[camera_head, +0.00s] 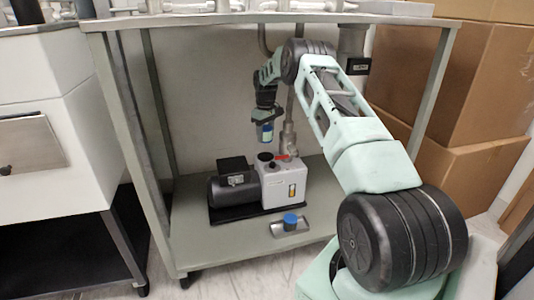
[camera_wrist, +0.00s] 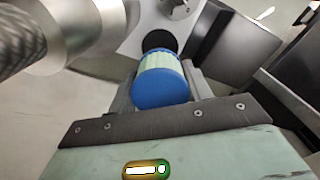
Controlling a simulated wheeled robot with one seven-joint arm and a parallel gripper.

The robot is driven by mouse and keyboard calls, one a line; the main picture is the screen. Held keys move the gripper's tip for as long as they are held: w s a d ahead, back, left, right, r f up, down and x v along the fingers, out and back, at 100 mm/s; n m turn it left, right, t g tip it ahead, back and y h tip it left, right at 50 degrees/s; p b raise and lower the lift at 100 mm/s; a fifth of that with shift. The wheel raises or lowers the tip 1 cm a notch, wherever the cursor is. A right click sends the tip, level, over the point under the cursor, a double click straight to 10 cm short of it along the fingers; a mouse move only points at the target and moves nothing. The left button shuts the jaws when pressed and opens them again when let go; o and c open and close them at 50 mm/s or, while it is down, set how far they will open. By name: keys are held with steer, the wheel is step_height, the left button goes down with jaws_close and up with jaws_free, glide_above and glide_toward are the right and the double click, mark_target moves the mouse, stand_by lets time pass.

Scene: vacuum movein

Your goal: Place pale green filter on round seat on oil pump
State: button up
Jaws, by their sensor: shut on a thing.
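The filter (camera_wrist: 158,64) has pale green pleats and blue end caps. My gripper (camera_wrist: 160,82) is shut around its sides, and the filter also shows small in the head view (camera_head: 265,134). The grey and black oil pump (camera_head: 285,185) stands on the lower shelf. The dark round seat (camera_head: 265,156) is on top of the pump, just below the held filter, with a visible gap in the head view. In the wrist view the dark round seat (camera_wrist: 160,41) shows beyond the filter, partly hidden by it.
A metal pipe fitting (camera_head: 288,137) rises close behind and right of the seat. The table frame's left leg (camera_head: 135,150) and top edge (camera_head: 230,19) bound the space.

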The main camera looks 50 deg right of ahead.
mark_target(266, 156)
step_height(266, 156, down, 8)
steer(key=b, duration=0.3)
steer(key=shift+r, duration=0.35)
steer(key=o, duration=1)
steer(key=shift+c, duration=0.2)
step_height(266, 156, up, 8)
steer(key=p, duration=0.3)
steer(key=shift+f+p, duration=0.2)
steer(key=shift+p, duration=0.2)
